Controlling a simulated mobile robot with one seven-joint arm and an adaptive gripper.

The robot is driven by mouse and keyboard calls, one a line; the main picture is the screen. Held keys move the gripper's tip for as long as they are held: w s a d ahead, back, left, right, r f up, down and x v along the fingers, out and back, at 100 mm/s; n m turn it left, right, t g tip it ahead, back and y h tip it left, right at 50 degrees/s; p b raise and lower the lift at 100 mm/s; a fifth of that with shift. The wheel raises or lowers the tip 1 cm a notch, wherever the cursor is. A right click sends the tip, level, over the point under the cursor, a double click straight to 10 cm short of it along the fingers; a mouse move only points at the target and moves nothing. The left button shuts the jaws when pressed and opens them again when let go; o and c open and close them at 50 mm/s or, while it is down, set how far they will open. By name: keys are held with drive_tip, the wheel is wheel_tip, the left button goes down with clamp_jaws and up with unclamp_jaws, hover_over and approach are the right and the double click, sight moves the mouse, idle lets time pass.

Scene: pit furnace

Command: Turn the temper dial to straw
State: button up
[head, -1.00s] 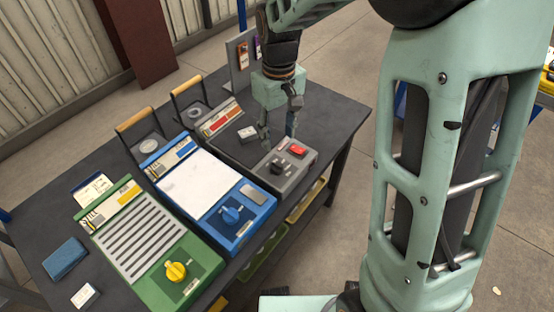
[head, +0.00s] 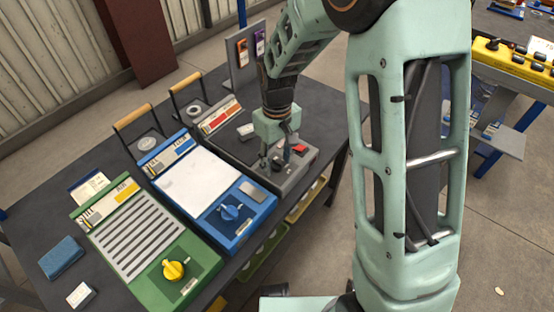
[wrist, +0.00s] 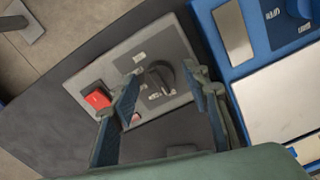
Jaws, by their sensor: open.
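A dark dial (wrist: 160,78) sits on the panel of the grey unit (wrist: 183,103). Small pale labels surround it, too small to read. A red switch (wrist: 97,97) is beside it. My gripper (wrist: 165,82) is open around the dark dial, one finger on each side; I cannot tell whether they touch it. In the head view my gripper (head: 277,160) is low over the grey unit's front panel and partly hides the dial. The blue unit (head: 205,182) has a blue dial (head: 230,212), and the green unit (head: 140,240) a yellow dial (head: 174,269).
The units stand side by side on a dark table (head: 40,215). Two wooden-handled items (head: 133,116) stand behind them. A blue box (head: 62,257) and a small white box (head: 81,294) lie front left. An upright panel with tags (head: 245,55) is at the back.

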drive_tip(key=c, duration=1.2)
drive_tip(key=shift+o, duration=0.2)
drive_tip(key=shift+m, duration=0.4)
drive_tip(key=m, duration=0.3)
drive_tip(key=shift+m+p, duration=0.35)
drive_tip(key=shift+m, duration=1.65)
drive_tip(key=o, duration=1.2)
drive_tip(key=shift+c, duration=0.2)
